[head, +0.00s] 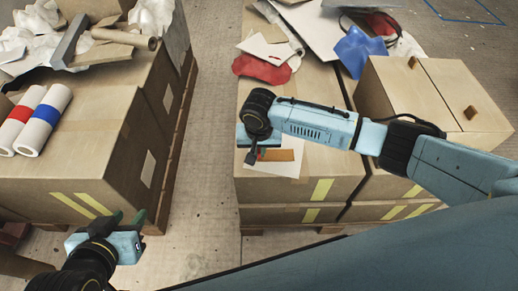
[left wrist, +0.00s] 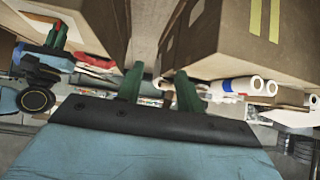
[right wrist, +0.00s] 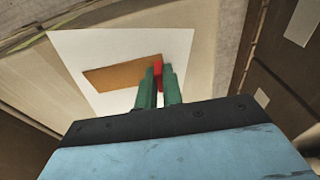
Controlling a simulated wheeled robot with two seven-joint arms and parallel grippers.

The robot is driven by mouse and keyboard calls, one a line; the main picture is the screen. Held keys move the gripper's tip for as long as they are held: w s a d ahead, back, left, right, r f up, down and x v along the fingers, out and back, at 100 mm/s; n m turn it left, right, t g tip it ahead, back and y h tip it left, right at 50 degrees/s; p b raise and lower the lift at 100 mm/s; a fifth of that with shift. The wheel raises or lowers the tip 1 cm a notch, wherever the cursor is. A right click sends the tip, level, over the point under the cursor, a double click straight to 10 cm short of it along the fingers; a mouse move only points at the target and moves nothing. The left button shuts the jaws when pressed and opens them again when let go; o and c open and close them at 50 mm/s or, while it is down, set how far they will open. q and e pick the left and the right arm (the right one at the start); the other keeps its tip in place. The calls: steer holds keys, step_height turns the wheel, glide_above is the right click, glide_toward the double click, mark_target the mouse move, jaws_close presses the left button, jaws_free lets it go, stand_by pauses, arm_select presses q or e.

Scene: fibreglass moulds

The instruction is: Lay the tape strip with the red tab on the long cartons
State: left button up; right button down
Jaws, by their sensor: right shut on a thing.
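The brown tape strip (head: 281,155) shows over a white sheet (head: 288,170) on the cartons (head: 325,165) of the right stack. In the right wrist view the strip (right wrist: 115,74) runs left from its red tab (right wrist: 158,68). My right gripper (right wrist: 159,80) is shut on the red tab, with the sheet behind it. I cannot tell whether the strip touches the sheet or hangs just above it. My left gripper (head: 127,217) is open and empty, low beside the left stack; its spread fingers (left wrist: 158,90) also show in the left wrist view.
The left carton stack (head: 75,170) carries rolls with a red band (head: 17,120) and a blue band (head: 45,115). A red cloth (head: 262,69) and a blue cloth (head: 358,50) lie behind my right gripper. A tall box (head: 425,90) stands right. Bare floor (head: 213,150) separates the stacks.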

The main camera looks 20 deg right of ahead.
arm_select(q)
steer(key=shift+s+f, duration=0.1)
arm_select(e)
steer(key=shift+f, duration=0.15)
arm_select(q)
steer(key=shift+a, duration=0.1)
arm_select(e)
steer(key=c, duration=1.5)
jaws_free()
steer(key=shift+c, duration=0.2)
